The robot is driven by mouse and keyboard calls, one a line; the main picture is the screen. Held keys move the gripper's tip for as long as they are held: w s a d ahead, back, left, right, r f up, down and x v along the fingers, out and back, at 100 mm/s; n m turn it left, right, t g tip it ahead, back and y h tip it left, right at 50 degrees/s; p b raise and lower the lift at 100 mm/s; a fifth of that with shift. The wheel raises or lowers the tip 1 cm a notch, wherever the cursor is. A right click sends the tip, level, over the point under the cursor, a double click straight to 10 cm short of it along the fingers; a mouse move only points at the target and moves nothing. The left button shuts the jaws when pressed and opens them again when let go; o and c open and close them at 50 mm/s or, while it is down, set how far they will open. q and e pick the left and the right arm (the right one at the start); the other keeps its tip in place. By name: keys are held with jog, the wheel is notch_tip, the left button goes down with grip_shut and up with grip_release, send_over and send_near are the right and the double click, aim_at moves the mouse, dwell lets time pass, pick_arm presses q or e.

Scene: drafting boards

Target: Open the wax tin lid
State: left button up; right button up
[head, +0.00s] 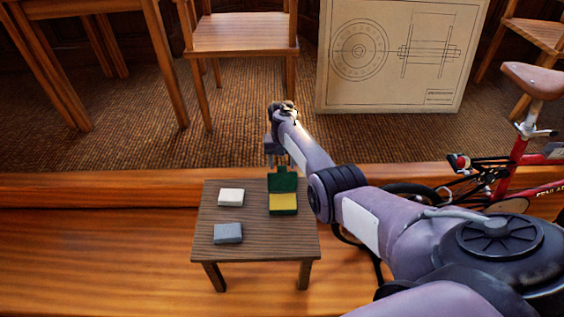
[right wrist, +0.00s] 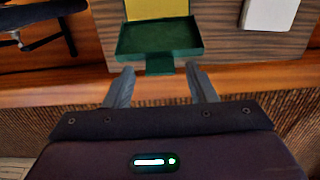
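The wax tin is dark green (head: 283,212) and sits at the back right of the small wooden table, with yellow wax (head: 283,201) showing inside. Its green lid (head: 283,183) is raised at the back, away from the yellow. In the right wrist view the inside of the lid (right wrist: 160,38) faces the camera, with a small tab at its edge and the yellow wax (right wrist: 157,9) beyond. My right gripper (right wrist: 161,78) is open and empty, its two fingers apart on either side of the tab. In the head view the right gripper (head: 280,164) is just behind the tin. My left gripper is not in view.
The table (head: 255,240) also holds a white block (head: 231,196) at the back left and a grey block (head: 228,233) in front. A red bicycle (head: 517,160) stands at the right. A chair (head: 242,35) and a drawing board (head: 400,55) are behind.

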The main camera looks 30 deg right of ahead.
jog(key=shift+s+r, duration=0.1)
jog(key=shift+r, duration=0.05)
notch_tip(320, 180, up, 8)
jog(key=p, duration=0.1)
jog(key=shift+f, duration=0.25)
dwell(0.5)
